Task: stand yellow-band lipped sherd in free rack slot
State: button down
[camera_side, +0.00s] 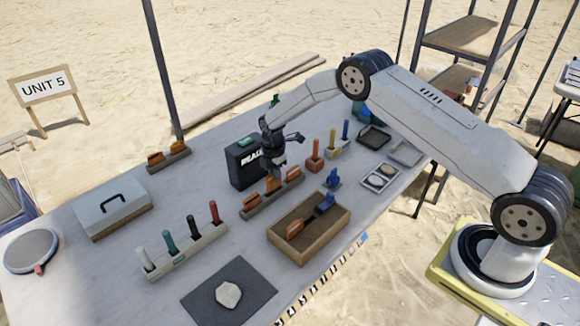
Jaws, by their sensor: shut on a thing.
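My gripper (277,168) points down over the middle of a low brown rack (260,211) near the table's centre. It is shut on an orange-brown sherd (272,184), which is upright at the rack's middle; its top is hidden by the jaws. I cannot tell whether its foot is fully down in a slot. Its yellow band and lip are too small to make out. Other orange-brown sherds stand in the same rack, one at the left (250,201) and one at the right (293,173).
A black box (243,164) stands close behind my gripper. A wooden tray (318,243) with a brush lies in front right. A holder with coloured upright tools (187,252) is at front left. A second sherd rack (168,161) stands at the back left. Bare table lies between them.

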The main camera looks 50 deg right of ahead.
aim_at(275, 188)
jog(key=shift+f, duration=1.65)
jog(key=c, duration=0.6)
grip_release()
jog(key=shift+r, duration=0.15)
jog(key=shift+r, duration=3.75)
